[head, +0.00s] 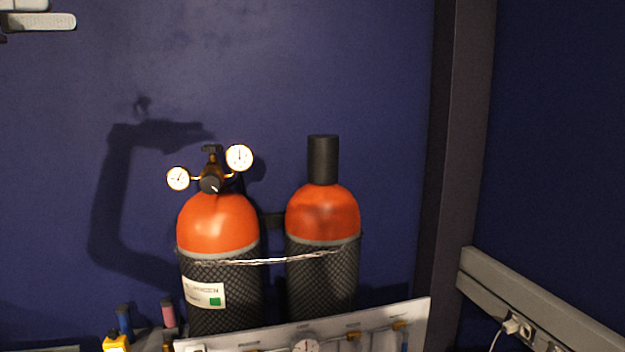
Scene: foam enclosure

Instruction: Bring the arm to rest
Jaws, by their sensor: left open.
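My left gripper (60,13) is at the top left corner of the head view, cut off by the picture's edge. Its two pale grey fingers lie one above the other with a gap between them. I see nothing held in that gap. It is in front of the blue wall, up and to the left of the gas cylinders. My right gripper is not in view.
Two orange-topped gas cylinders (218,225) (323,212) stand by the wall behind a chain (270,261). One carries gauges (239,158). A pale panel (275,340) is in front. A socket rail (540,310) is at right. The upper wall (300,60) is clear.

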